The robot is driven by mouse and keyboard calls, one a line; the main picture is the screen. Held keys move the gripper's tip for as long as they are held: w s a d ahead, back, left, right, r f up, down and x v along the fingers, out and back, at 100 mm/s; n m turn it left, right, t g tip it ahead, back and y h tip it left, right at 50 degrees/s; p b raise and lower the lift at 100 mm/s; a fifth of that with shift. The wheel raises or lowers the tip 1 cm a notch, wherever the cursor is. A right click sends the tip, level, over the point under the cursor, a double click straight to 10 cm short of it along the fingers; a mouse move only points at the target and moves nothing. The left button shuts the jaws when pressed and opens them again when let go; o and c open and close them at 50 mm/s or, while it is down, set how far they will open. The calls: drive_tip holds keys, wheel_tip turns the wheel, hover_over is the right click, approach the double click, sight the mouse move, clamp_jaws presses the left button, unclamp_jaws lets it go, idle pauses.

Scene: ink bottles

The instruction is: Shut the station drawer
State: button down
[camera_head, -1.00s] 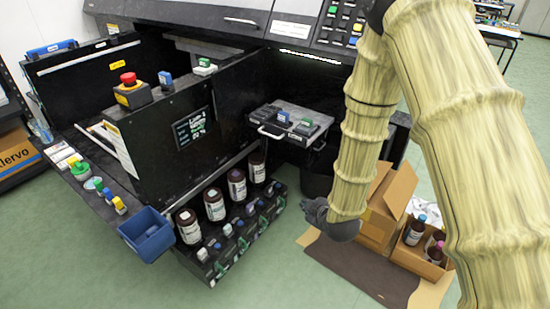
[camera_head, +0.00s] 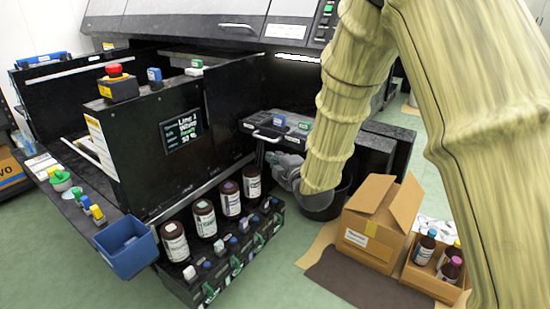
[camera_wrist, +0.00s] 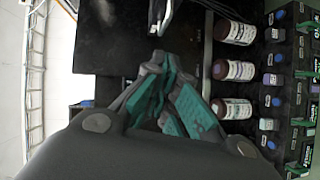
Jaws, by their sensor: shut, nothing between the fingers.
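The station drawer (camera_head: 249,125) is the dark, shallow drawer with a pale bar handle (camera_head: 266,137) on its front, under the machine in the head view. Its top and front show, but I cannot tell exactly how far out it stands. A blue-topped cartridge (camera_head: 279,122) and a green-topped one (camera_head: 304,126) sit on it. My gripper (camera_head: 273,158) is just below and in front of the drawer, empty. In the wrist view my gripper (camera_wrist: 160,72) has its teal-padded fingers together, with a pale metal bar (camera_wrist: 163,14) ahead of the tips. Contact is not visible.
Several brown bottles (camera_head: 204,218) stand on a low black rack left of my gripper. A dark bin (camera_head: 330,205) is close below my arm. A cardboard box (camera_head: 372,237) and a bottle carton (camera_head: 428,279) stand at right. A blue bin (camera_head: 124,248) hangs at lower left.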

drive_tip(key=w+a+f+b, duration=0.1)
drive_tip(key=w+f+b, duration=0.1)
drive_tip(key=w, duration=1)
drive_tip(key=shift+a+b, duration=0.3)
drive_tip(key=shift+b, duration=0.4)
drive_tip(key=shift+f, duration=0.1)
